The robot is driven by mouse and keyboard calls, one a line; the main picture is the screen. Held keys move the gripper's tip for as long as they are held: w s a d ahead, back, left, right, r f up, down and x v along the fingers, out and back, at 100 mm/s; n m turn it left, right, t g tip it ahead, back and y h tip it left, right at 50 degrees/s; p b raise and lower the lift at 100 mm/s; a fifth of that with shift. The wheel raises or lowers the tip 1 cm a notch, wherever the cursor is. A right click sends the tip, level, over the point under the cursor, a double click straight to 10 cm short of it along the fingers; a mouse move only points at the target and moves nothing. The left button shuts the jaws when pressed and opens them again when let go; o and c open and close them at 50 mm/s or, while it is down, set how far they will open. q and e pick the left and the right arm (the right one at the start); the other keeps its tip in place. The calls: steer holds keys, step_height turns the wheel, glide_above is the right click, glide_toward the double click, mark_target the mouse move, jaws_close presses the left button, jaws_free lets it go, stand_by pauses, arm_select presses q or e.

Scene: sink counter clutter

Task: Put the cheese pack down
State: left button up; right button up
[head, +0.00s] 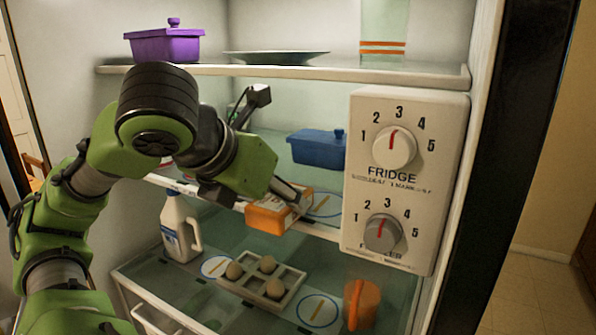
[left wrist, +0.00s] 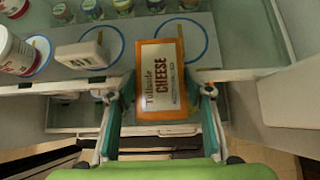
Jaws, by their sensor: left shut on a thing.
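The orange cheese pack (head: 268,218) is held at the front edge of the middle fridge shelf (head: 330,233). Its white label reading "CHEESE" faces the left wrist view (left wrist: 160,78). My left gripper (head: 287,197) is shut on the pack, with one finger on each side in the left wrist view (left wrist: 160,95). A blue ring mark (head: 323,205) lies on the shelf just right of the pack; in the left wrist view the pack partly covers a ring (left wrist: 205,50). I cannot tell whether the pack touches the shelf. My right gripper is out of view.
A blue lidded box (head: 318,149) stands behind on the middle shelf. The dial panel (head: 440,185) is close on the right. Below are a white jug (head: 178,228), an egg tray (head: 245,288) and an orange container (head: 361,304). A purple dish (head: 165,46) sits above.

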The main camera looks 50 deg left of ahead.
arm_select(q)
steer(key=w, duration=0.1)
steer(key=w+a+p, duration=0.1)
steer(key=w, duration=0.1)
steer(key=shift+r, duration=0.2)
steer(key=shift+w+a+p, duration=0.15)
steer(key=shift+w+p, duration=0.15)
steer(key=shift+w, duration=0.2)
steer(key=w+p, duration=0.1)
steer(key=w, duration=0.1)
steer(key=w+a+p, duration=0.1)
steer(key=p, duration=0.1)
steer(key=shift+w+a, duration=0.1)
steer(key=shift+w, duration=0.3)
steer(key=shift+f+b, duration=0.5)
steer(key=shift+b, duration=0.05)
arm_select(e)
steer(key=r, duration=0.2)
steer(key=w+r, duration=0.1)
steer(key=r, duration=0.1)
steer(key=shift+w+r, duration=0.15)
arm_select(q)
steer(key=shift+s, duration=0.1)
